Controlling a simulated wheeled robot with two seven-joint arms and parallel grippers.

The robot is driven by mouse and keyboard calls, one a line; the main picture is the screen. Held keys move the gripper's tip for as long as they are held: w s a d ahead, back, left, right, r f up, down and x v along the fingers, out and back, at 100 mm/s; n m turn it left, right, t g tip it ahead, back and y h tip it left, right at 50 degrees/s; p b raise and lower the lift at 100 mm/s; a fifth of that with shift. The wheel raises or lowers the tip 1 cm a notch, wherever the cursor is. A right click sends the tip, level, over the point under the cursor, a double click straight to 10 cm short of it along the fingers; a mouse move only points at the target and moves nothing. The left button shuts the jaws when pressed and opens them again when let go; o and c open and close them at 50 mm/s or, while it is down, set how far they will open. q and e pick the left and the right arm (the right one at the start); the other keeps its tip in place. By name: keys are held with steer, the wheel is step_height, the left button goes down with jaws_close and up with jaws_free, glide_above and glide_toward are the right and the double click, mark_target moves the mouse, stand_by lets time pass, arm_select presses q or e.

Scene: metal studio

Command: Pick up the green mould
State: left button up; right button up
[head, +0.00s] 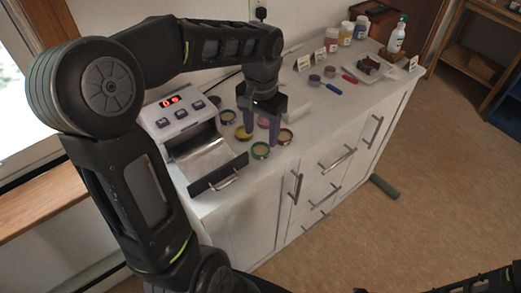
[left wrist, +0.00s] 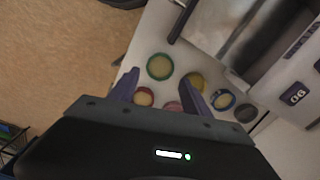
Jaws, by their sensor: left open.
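The green mould (head: 260,151), a round dish with a green rim and pale yellowish inside, lies on the white counter near its front edge. It also shows whole in the left wrist view (left wrist: 160,66), ahead of the fingertips. My left gripper (head: 262,132) is open and empty, its two purple fingers pointing down over the group of moulds. In the left wrist view, the green mould lies beyond the gap between the fingers (left wrist: 159,84), not held. My right gripper does not show; only dark parts of mine appear at the lower right.
Yellow (head: 243,132), red (head: 285,136), blue (head: 228,116) and pink (head: 263,122) moulds lie close around. A white machine with an open drawer (head: 217,173) stands left of the green mould. Bottles (head: 397,37), jars and a tray (head: 367,70) stand farther back.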

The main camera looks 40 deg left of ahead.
mark_target(261, 150)
arm_select(q)
steer(key=shift+f, duration=0.2)
step_height(261, 150, down, 5)
steer(key=shift+w+p, duration=0.1)
steer(key=shift+p, duration=0.2)
steer(key=shift+c, duration=0.6)
steer(key=c, duration=1)
steer(key=shift+r, duration=0.15)
step_height(261, 150, up, 10)
steer(key=shift+f, duration=0.1)
stand_by(0.5)
